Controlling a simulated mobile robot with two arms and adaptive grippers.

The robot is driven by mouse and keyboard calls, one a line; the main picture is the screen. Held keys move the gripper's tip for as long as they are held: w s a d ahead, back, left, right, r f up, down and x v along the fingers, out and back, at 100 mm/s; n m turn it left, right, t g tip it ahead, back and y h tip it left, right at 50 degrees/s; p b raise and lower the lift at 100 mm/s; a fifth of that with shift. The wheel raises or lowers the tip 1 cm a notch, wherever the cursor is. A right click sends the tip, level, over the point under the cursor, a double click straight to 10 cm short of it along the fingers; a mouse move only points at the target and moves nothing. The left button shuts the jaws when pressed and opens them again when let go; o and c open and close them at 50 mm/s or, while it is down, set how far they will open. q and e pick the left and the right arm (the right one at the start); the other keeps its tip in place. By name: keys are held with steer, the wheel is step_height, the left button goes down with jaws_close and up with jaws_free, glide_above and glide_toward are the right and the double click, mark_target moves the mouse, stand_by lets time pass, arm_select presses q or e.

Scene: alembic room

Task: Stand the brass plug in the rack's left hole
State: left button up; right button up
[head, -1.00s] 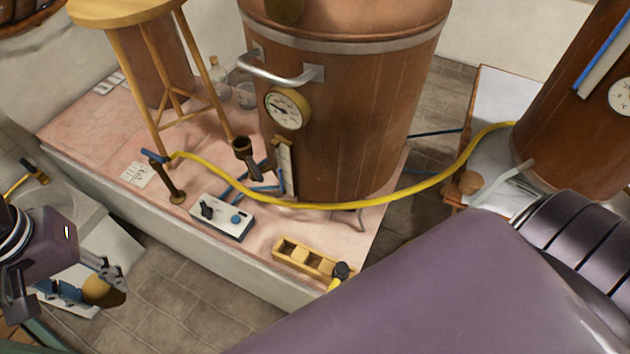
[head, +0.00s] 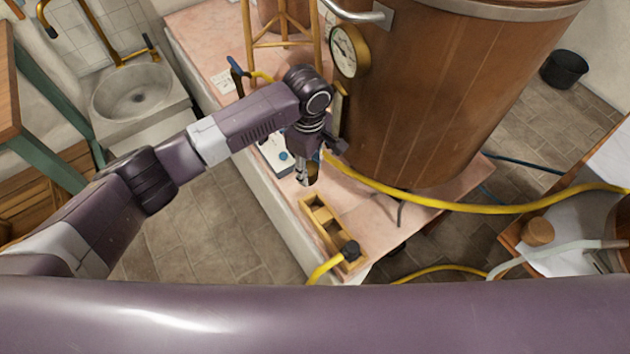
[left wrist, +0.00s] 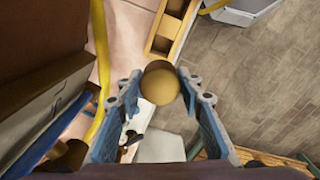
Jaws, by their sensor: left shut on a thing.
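The brass plug (head: 313,173) is held between the fingers of my left gripper (head: 307,180), mostly hidden in the head view. In the left wrist view its round end (left wrist: 160,84) sits between the two blue-padded fingertips (left wrist: 158,88). The rack (head: 310,204) is a yellow wooden block with square openings on the pink slab. My left gripper is above the slab, just beyond the rack's far end in the head view. Part of the rack also shows at the top of the left wrist view (left wrist: 182,40). My right gripper is not in view.
The copper vessel (head: 420,100) stands close to the right of my gripper. A yellow hose (head: 430,203) crosses the slab (head: 275,225). A control box (head: 275,156) is behind my gripper.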

mark_target(314, 180)
arm_select(q)
steer(key=f, duration=0.1)
steer(key=s+d+f+n, duration=0.1)
steer(key=f, duration=0.1)
steer(key=shift+s, duration=0.15)
step_height(314, 180, down, 5)
steer(key=b, duration=0.7)
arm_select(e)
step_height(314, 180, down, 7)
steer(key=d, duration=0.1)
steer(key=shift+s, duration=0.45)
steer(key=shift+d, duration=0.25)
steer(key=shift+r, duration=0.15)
arm_select(q)
steer(key=shift+s+d+p, duration=0.1)
steer(key=shift+d+p, duration=0.05)
steer(key=shift+p, duration=0.7)
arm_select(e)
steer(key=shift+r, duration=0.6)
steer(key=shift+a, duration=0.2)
arm_select(q)
steer(key=shift+f, duration=0.95)
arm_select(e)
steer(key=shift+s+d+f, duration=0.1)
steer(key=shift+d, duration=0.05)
